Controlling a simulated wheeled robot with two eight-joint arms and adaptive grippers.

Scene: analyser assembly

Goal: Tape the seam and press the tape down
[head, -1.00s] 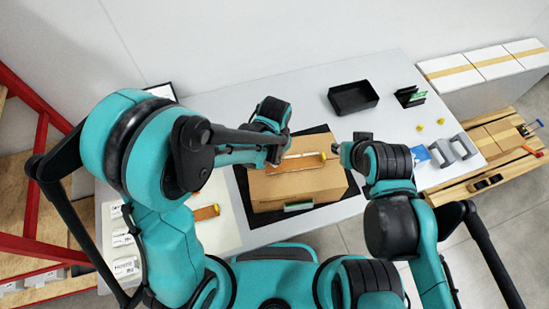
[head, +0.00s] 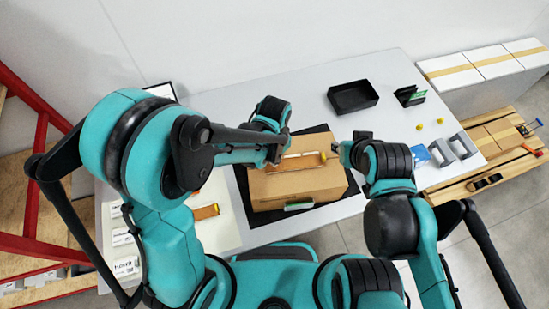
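The brown cardboard box (head: 295,187) stands closed on a black mat (head: 243,190) in the middle of the table. A strip of brown tape (head: 301,163) lies along its top. A small yellow-orange piece (head: 322,157) shows at the strip's right end. My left gripper (head: 279,156) is above the box top near the strip's left end; its fingers are too small and dark to tell apart. My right gripper (head: 338,148) is just right of the strip's right end, partly hidden by its own wrist; its fingers are unclear too.
A black tray (head: 353,97), a black holder with a green item (head: 410,96), two yellow pieces and grey brackets (head: 453,150) stand on the right of the table. An orange-handled item (head: 206,211) lies left of the box.

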